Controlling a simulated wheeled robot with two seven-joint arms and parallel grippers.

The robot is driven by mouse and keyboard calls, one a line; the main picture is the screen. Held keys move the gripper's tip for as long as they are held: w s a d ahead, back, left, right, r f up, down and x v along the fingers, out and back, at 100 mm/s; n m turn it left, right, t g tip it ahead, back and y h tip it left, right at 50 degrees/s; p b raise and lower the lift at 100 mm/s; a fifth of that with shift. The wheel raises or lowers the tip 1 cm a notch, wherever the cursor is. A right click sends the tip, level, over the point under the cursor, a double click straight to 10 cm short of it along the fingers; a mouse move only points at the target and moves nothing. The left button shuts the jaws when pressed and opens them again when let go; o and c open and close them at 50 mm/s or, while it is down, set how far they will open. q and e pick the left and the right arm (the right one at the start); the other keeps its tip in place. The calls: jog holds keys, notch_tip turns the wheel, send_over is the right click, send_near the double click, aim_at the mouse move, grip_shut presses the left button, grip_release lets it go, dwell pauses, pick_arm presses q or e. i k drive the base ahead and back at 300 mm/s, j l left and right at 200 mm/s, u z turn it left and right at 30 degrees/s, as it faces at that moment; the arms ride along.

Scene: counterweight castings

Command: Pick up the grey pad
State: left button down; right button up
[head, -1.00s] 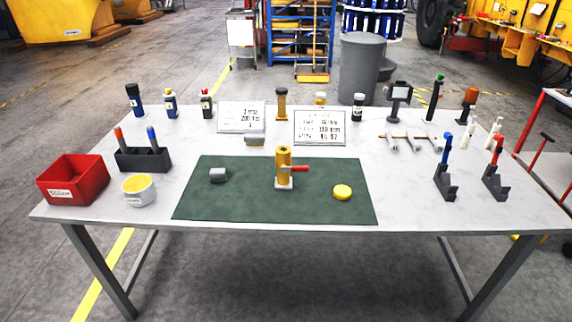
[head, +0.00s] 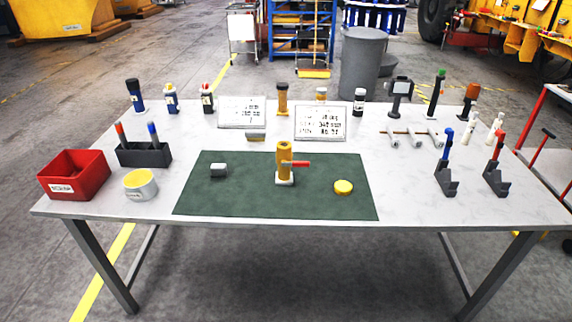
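A small grey block (head: 219,170) with a pale side lies on the left part of the dark green mat (head: 330,207). A flat grey and yellowish block (head: 256,136) lies behind the mat, in front of the left white sign. I cannot tell for certain which of these two is the grey pad. Both lie free, with nothing on top of them. Neither of my grippers shows in the head view.
On the mat stand a yellow cylinder with a red handle (head: 284,160) and a yellow disc (head: 343,187). A red bin (head: 74,175), a yellow-topped cup (head: 140,184) and a dark pen holder (head: 143,154) stand left. Dark stands (head: 446,180) are right. Bottles and signs line the back.

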aim_at(217, 170)
jog(key=i+j+z, duration=0.1)
jog(key=j, duration=0.25)
jog(key=i+j+z, duration=0.1)
jog(key=j, duration=0.25)
jog(key=i+j+z, duration=0.1)
jog(key=j, duration=0.25)
jog(key=i+j+z, duration=0.15)
jog(key=j, duration=0.2)
jog(key=i+j+z, duration=0.1)
jog(key=j, duration=0.3)
jog(key=i, duration=0.05)
